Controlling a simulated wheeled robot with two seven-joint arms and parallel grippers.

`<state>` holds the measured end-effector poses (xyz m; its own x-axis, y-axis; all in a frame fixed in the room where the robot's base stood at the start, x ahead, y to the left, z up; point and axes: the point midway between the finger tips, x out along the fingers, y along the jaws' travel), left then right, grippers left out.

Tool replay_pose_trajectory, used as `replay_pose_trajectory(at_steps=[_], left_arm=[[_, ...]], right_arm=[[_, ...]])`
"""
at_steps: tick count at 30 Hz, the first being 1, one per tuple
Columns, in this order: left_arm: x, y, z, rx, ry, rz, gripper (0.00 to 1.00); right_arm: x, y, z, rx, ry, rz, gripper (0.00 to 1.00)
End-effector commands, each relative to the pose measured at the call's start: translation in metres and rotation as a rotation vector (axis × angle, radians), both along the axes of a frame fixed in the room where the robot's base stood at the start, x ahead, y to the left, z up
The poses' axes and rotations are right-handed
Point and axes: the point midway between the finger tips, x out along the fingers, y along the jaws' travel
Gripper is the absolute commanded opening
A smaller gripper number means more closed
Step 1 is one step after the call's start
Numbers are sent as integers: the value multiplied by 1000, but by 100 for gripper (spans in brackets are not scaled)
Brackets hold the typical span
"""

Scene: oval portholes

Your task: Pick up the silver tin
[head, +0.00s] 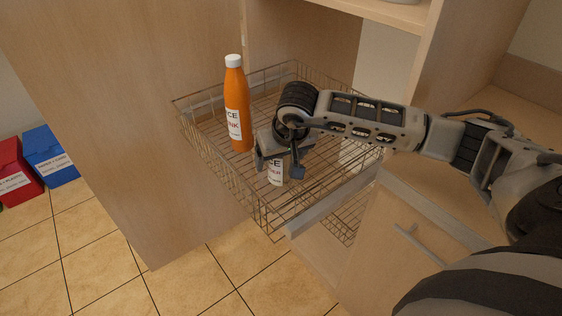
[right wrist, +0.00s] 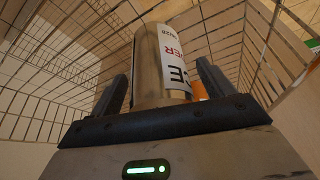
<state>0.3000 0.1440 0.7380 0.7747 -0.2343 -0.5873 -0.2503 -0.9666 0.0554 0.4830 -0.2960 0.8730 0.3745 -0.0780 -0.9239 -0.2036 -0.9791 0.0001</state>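The silver tin (head: 275,174) stands in the wire basket, with a white label on its side. In the head view my right gripper is over its upper part and hides its top. In the right wrist view the tin (right wrist: 149,68) shows large between the two fingers, its label with red and dark letters facing right. My right gripper (head: 279,166) is open, with one finger on each side of the tin; narrow gaps seem to show beside it. My left gripper is not in view.
An orange bottle (head: 238,112) with a white cap stands in the wire basket (head: 222,172), left of the tin. The basket's wire walls surround both. A cabinet panel (head: 130,120) rises at left. Red (head: 17,172) and blue (head: 49,157) bins stand on the floor.

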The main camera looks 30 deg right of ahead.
Motion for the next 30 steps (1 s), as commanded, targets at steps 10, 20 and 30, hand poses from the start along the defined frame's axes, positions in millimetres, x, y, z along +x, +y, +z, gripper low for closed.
replay_pose_trajectory(at_steps=[10,20,30], left_arm=[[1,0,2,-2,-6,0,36],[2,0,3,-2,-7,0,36],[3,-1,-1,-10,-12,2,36]], right_arm=[[1,0,2,0,-4,-1,19],[2,-1,14,1,-6,-2,19],[-32,14,76,-3,-11,4,19]])
